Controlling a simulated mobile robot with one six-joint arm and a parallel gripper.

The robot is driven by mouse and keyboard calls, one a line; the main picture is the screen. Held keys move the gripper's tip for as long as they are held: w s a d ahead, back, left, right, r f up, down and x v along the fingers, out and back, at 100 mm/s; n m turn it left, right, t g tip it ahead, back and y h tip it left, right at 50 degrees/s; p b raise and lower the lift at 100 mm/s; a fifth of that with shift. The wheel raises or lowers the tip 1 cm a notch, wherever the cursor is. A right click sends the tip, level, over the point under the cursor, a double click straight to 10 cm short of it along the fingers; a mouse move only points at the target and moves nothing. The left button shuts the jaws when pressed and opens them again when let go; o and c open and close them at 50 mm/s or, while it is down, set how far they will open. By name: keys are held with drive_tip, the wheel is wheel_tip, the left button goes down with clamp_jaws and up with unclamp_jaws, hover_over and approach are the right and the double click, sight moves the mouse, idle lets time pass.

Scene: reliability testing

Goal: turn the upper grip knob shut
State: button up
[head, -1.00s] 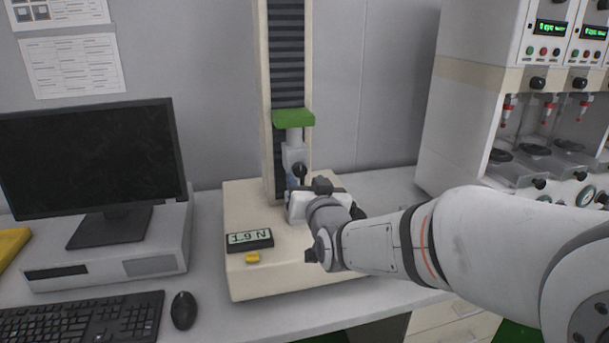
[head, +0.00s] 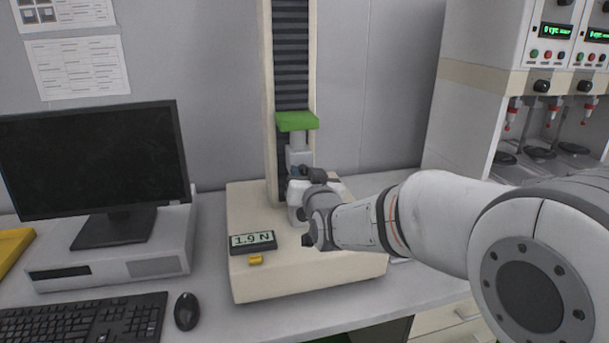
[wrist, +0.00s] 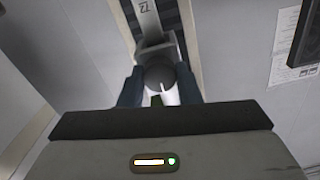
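The upper grip (head: 299,157) is a grey block hanging below a green crossbar on the testing machine's column. Its knob (wrist: 160,76) is dark and round with a white mark, seen in the wrist view. My gripper (wrist: 160,82) has its two dark blue fingers apart, one on each side of the knob. Whether they touch it I cannot tell. In the head view my gripper (head: 299,176) is at the front of the upper grip and hides the knob.
The machine's cream base (head: 265,280) carries a force display (head: 253,241) reading 1.9 N and a yellow part (head: 255,260). A monitor (head: 95,160), keyboard (head: 85,318) and mouse (head: 187,311) are at left. A dispensing cabinet (head: 470,110) stands at right.

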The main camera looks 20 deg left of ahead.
drive_tip(key=c, duration=0.4)
drive_tip(key=shift+f+m+b, duration=0.15)
drive_tip(key=shift+m+b, duration=0.15)
drive_tip(key=shift+b, duration=0.3)
drive_tip(key=m+b, duration=2.2)
drive_tip(key=m, duration=0.1)
drive_tip(key=shift+m, duration=0.3)
